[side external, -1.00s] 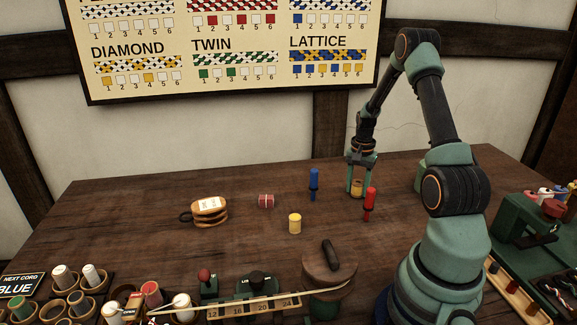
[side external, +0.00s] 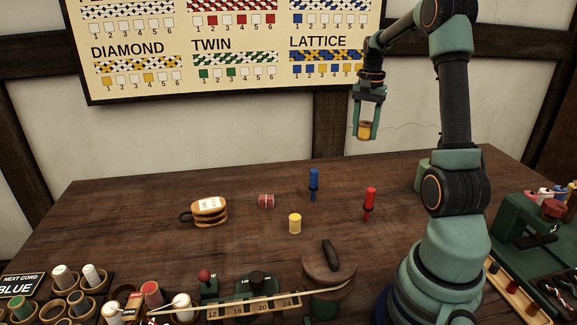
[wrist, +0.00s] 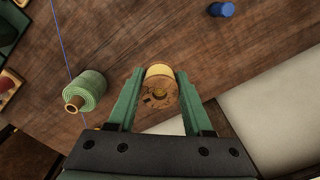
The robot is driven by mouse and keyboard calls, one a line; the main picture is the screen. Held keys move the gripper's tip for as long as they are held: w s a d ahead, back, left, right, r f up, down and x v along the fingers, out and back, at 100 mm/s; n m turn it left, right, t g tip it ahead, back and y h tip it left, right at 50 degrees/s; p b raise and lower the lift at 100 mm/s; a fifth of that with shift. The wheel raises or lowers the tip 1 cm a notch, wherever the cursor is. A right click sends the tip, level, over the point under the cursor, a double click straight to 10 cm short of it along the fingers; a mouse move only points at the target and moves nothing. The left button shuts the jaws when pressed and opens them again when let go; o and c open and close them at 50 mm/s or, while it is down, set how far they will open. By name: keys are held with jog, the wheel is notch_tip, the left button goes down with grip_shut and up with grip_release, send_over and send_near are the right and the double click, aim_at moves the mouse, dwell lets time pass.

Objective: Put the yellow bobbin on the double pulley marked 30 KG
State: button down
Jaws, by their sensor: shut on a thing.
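My gripper (side external: 366,134) is shut on a yellow bobbin (side external: 367,129) with wooden ends, held high above the table's back right. In the wrist view, the bobbin (wrist: 158,88) sits between both fingers, its round wooden end facing the camera. The double pulley (side external: 211,220), wooden with two stacked parts and a dark ring at its left, lies on the table to the left, well away from my gripper. A white label is on its top; its marking is too small to read. A second yellow bobbin (side external: 295,224) stands on the table, front centre.
A blue peg (side external: 314,184) and red peg (side external: 369,203) stand upright below my gripper. A green spool (wrist: 86,91) shows in the wrist view. Racks and a scale (side external: 245,307) line the front.

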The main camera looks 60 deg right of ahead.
jog(key=w+a+r+n, duration=0.2)
jog(key=w+a+r, duration=0.15)
jog(key=w, duration=0.55)
jog(key=r+n, duration=0.2)
jog(key=n, duration=0.6)
send_over(213, 204)
notch_tip(213, 204, down, 19)
jog(key=shift+f, duration=0.1)
jog(key=shift+f, duration=0.1)
jog(key=shift+c, duration=1.6)
grip_release()
